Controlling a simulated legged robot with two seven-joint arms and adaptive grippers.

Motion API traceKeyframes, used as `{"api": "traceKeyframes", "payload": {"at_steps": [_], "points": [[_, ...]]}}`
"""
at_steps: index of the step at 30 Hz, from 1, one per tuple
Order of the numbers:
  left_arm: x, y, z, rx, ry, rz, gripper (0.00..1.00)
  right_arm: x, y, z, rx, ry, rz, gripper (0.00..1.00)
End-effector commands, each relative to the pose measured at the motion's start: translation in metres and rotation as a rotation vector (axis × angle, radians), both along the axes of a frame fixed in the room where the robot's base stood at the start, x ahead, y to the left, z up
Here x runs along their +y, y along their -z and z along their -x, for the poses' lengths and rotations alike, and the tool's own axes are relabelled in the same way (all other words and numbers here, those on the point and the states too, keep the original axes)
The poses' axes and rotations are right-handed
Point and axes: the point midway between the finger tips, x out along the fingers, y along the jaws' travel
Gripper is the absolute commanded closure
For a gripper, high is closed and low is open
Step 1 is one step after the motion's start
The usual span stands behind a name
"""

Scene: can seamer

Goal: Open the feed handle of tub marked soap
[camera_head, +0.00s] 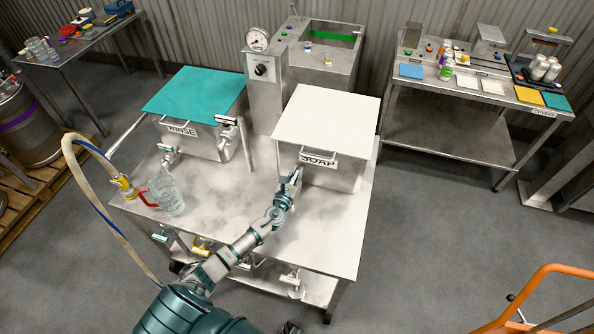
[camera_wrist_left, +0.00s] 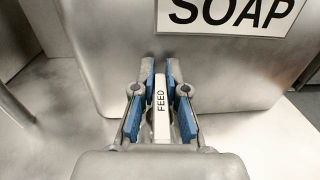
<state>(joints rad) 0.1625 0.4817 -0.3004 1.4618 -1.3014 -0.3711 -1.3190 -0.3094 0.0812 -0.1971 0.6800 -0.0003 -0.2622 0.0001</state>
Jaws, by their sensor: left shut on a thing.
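The soap tub (camera_head: 335,178) is a steel box with a white lid (camera_head: 327,120) and a SOAP label (camera_head: 318,159), on the right of the steel table. The label also shows large at the top of the left wrist view (camera_wrist_left: 232,12). The feed handle (camera_wrist_left: 161,108) is a white lever marked FEED in front of the tub wall. My left gripper (camera_wrist_left: 160,95) is shut on the feed handle, with a blue pad on each side of it. In the head view my left gripper (camera_head: 294,178) is at the tub's lower left front and hides the handle.
The rinse tub (camera_head: 200,138) with a teal lid stands to the left, with its own valve. A clear jug (camera_head: 167,195) with a red handle and a hose are at the table's left edge. The table's front right (camera_head: 325,235) is clear.

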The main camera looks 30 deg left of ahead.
Motion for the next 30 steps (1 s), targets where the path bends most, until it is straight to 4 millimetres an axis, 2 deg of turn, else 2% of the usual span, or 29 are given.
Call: {"api": "traceKeyframes", "payload": {"at_steps": [3,24,25,27,28,30], "points": [[0.0006,-0.0025,-0.0005,-0.001,-0.042,0.001,1.00,-0.0032,-0.0021,0.0151,0.008,-0.002,0.002,0.60],[0.0035,-0.0009,-0.0001,-0.002,-0.105,0.000,1.00,-0.0027,-0.0082,0.0121,0.005,-0.002,0.001,0.60],[0.0035,-0.0009,-0.0001,-0.002,-0.105,0.000,0.85,-0.0027,-0.0082,0.0121,0.005,-0.002,0.001,0.60],[0.0035,-0.0009,-0.0001,-0.002,-0.105,0.000,0.68,-0.0027,-0.0082,0.0120,0.005,-0.002,0.001,0.60],[0.0033,-0.0008,0.0000,-0.002,-0.105,0.000,0.62,-0.0027,-0.0082,0.0121,0.005,-0.002,0.001,0.60],[0.0031,-0.0007,0.0001,-0.002,-0.105,0.000,0.62,-0.0027,-0.0082,0.0120,0.005,-0.002,0.001,0.60]]}}
